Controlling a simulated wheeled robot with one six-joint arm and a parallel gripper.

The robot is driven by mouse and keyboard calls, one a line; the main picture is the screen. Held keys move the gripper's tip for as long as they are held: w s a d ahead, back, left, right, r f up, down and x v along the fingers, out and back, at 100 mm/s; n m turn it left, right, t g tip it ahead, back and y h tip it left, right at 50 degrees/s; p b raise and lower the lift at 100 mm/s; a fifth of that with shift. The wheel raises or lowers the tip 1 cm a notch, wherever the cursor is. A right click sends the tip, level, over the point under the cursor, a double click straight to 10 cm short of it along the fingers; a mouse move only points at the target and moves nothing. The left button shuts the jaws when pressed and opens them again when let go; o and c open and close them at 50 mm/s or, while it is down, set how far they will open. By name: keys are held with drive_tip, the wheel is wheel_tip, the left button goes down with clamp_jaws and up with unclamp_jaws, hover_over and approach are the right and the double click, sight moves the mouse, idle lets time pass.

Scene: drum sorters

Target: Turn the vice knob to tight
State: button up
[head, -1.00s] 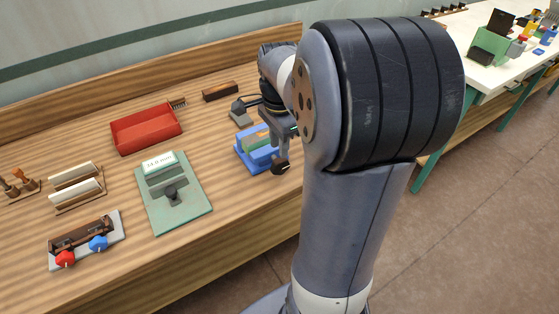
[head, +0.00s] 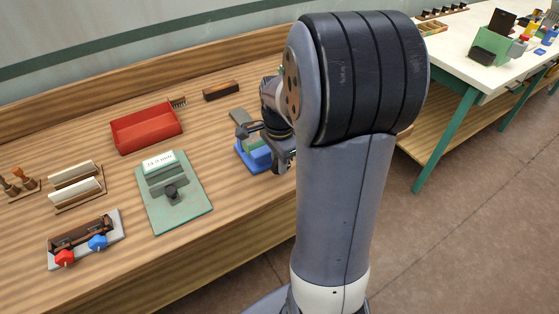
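The blue vice (head: 244,155) sits near the front edge of the wooden bench, just left of my arm. Something green (head: 254,144) shows between its jaws. My gripper (head: 283,162) is at the front right side of the vice, where the vice's dark knob is hidden behind it. I cannot tell whether the fingers touch the knob or are closed on it. Which way the knob points is hidden.
A green plate (head: 190,213) with a display and black knob stands left of the vice. A red tray (head: 145,131), a brush, a dark block (head: 220,90) and a fixture with red and blue knobs (head: 97,242) are also on the bench. Bench between them is clear.

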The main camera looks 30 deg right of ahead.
clamp_jaws()
drive_tip(key=shift+r, duration=0.1)
drive_tip(key=shift+d+r+y+p, duration=0.1)
drive_tip(key=shift+d+y+p, duration=0.1)
drive_tip(key=shift+y+p, duration=0.7)
drive_tip(key=y+p, duration=0.1)
drive_tip(key=y, duration=0.1)
drive_tip(key=y+p, duration=0.1)
drive_tip(key=y, duration=0.1)
drive_tip(key=shift+d+p, duration=0.35)
drive_tip(key=shift+p, duration=0.05)
drive_tip(key=y, duration=0.1)
drive_tip(key=y+p, duration=0.1)
drive_tip(key=y, duration=0.1)
drive_tip(key=shift+d+f+y, duration=0.25)
drive_tip(key=shift+f+y, duration=0.15)
drive_tip(key=shift+d+f+y, duration=0.1)
drive_tip(key=shift+f+y, duration=0.1)
drive_tip(key=shift+y, duration=0.8)
drive_tip(key=shift+d+f+y, duration=0.1)
drive_tip(key=shift+f+y, duration=0.05)
drive_tip(key=shift+y, duration=0.85)
